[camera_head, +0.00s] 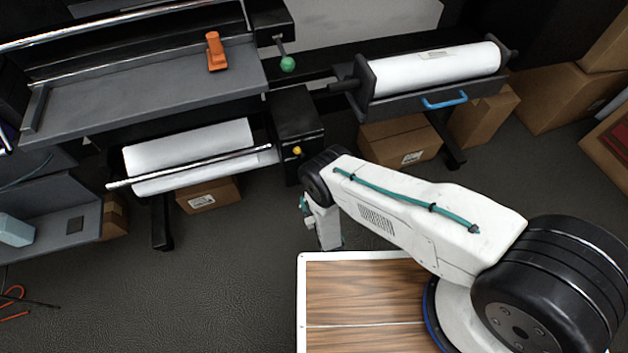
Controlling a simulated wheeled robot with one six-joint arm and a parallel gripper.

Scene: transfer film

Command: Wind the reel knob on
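A white film roll (435,69) lies across a dark cradle at the upper right, between dark end plates. A black knob-like stub (344,86) sticks out at its left end; I cannot tell for sure that it is the reel knob. A green ball on a lever (287,64) and a small yellow knob (297,151) show on the machine to its left. My white arm reaches from the lower right to a black elbow below the machine. My gripper cannot be made out; its fingers do not show. Nothing visible of my arm touches the roll.
A second white roll (190,158) hangs under the machine's grey table (140,98), with a metal bar before it. An orange tool (215,50) stands on the table. A blue handle (444,100) is under the upper roll. Cardboard boxes (400,141) stand behind. Floor at lower left is mostly clear.

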